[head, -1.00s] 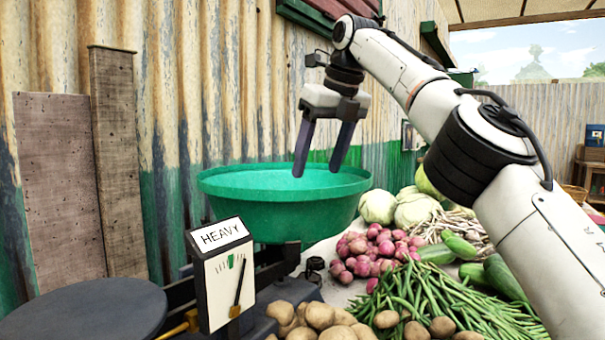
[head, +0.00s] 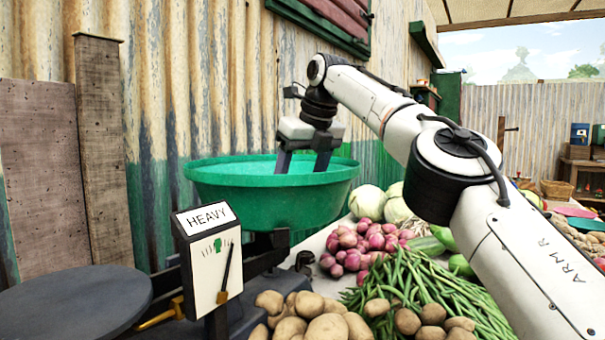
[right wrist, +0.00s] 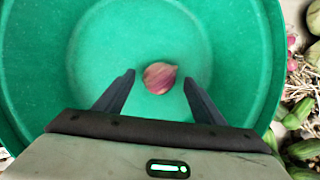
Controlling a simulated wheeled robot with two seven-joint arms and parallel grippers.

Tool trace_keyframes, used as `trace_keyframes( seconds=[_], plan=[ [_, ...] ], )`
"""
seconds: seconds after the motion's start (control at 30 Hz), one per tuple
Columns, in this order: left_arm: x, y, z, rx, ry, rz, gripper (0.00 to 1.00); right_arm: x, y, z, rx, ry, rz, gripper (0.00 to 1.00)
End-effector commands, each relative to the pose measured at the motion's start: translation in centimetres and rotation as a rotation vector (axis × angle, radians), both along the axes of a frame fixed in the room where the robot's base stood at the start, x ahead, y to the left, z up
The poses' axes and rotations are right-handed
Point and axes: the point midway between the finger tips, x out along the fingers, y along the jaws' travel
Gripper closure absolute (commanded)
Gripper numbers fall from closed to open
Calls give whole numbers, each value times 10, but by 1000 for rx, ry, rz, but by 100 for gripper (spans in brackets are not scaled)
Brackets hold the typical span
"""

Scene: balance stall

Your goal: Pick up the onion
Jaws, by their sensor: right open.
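A red-purple onion (right wrist: 160,77) lies alone on the floor of the green basin in the right wrist view. The basin (head: 265,208) sits on the balance scale in the head view, and its wall hides the onion there. My right gripper (right wrist: 158,88) is open, with its fingers to either side of the near part of the onion and apart from it. In the head view the right gripper (head: 302,168) reaches down into the basin, its fingertips close to or behind the near rim. My left gripper is not in view.
The scale's dial box (head: 208,262) reads HEAVY, beside an empty dark pan (head: 75,310). Potatoes (head: 325,328), green beans (head: 425,290), a pile of red onions (head: 365,243) and cabbages (head: 368,202) crowd the table. A corrugated wall (head: 210,90) stands close behind the basin.

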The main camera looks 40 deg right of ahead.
Motion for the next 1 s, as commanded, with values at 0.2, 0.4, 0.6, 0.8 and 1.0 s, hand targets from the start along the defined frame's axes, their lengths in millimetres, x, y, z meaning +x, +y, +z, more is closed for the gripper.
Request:
trace_keyframes(
  seconds=[0.2, 0.4, 0.6, 0.8, 1.0],
  plan=[
    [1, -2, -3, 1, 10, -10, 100, 7, 0, -17, -1, 0, 0, 37],
    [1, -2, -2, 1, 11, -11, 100, 8, 0, -18, 0, -1, 0, 37],
    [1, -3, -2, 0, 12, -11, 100, 8, 0, -18, 0, -1, 0, 50],
    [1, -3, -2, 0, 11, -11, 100, 8, 0, -18, 0, -1, 0, 81],
    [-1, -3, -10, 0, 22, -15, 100, 8, 6, -19, 0, -2, 7, 81]
  ],
)
